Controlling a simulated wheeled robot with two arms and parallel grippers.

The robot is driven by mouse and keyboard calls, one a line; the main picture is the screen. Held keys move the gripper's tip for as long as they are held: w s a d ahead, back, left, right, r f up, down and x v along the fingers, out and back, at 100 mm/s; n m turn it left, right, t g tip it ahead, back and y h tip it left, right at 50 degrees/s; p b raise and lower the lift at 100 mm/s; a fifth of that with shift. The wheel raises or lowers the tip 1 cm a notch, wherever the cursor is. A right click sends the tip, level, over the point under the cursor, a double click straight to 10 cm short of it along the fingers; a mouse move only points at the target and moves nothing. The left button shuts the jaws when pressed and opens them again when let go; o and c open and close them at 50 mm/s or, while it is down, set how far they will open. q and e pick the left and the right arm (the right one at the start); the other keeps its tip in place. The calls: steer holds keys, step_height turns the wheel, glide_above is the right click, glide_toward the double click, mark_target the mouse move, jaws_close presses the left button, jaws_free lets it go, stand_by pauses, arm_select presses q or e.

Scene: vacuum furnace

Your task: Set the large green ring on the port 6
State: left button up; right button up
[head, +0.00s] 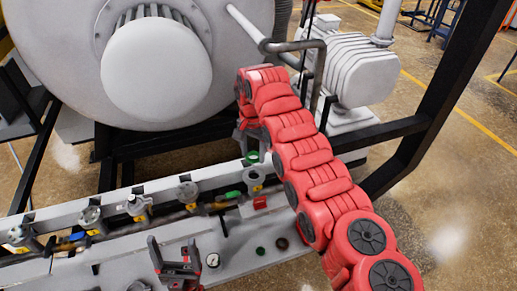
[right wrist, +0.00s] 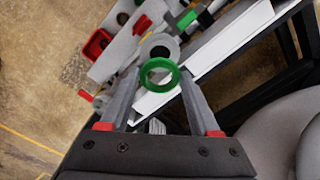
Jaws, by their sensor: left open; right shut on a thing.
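The large green ring (right wrist: 160,73) is between the fingertips of my right gripper (right wrist: 159,78), which is shut on it. In the head view the ring (head: 252,157) shows just above the grey port (head: 254,178) at the right end of the row. That port (right wrist: 160,47) appears just beyond the ring in the right wrist view. Ring and port look apart; I cannot read which port is number 6. My left gripper (head: 173,243) is open and empty, low in the head view in front of the row.
Several other grey ports (head: 187,191) line the rail to the left. The big white furnace (head: 155,68) stands behind; a black frame post (head: 440,95) stands right.

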glide_above(253, 177)
steer(key=shift+w+d+f, duration=0.1)
steer(key=shift+w+f, duration=0.05)
steer(key=shift+f, duration=3.25)
steer(key=shift+f+b, duration=0.45)
steer(key=shift+f, duration=0.1)
steer(key=o, duration=1.3)
steer(key=shift+f, duration=0.1)
steer(key=shift+o, duration=0.4)
steer(key=shift+f, duration=0.1)
